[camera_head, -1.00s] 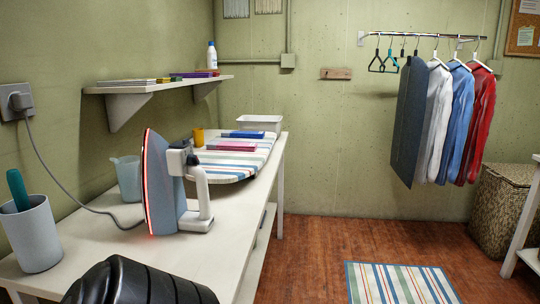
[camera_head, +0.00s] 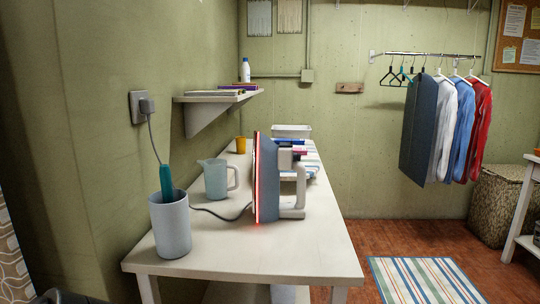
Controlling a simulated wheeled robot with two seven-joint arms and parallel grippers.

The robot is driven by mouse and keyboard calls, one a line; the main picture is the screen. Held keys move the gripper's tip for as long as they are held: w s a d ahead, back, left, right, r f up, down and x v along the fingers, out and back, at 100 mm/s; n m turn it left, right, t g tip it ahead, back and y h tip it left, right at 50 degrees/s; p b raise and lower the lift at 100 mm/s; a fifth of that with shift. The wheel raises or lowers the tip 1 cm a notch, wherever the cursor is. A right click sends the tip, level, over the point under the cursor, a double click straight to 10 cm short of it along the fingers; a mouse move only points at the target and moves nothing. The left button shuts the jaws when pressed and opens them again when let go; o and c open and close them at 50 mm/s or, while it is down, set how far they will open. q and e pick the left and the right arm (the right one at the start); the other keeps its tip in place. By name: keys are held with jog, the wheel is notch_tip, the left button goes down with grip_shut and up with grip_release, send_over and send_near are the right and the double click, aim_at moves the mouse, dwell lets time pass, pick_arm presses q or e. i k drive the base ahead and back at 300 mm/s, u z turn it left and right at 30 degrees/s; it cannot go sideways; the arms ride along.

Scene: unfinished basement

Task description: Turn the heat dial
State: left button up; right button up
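A clothes iron (camera_head: 268,185) stands upright on its heel on the white table (camera_head: 300,256). Its soleplate side faces left and has a glowing red edge, and its light grey handle (camera_head: 300,188) faces right. A small dark part (camera_head: 298,151) shows near the top of the handle; I cannot tell whether it is the heat dial, and no dial setting can be read. The iron's cord runs left over the table toward a wall plug (camera_head: 147,106). Neither of my grippers is in view.
A grey cup (camera_head: 172,228) with a teal-handled item and a pale blue jug (camera_head: 215,180) stand left of the iron. A wall shelf (camera_head: 215,98) overhangs the back left. The table's front right is clear.

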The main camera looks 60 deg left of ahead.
aim_at(296, 156)
jog(key=u, duration=1.55)
jog(key=i, duration=0.1)
jog(key=u, duration=0.2)
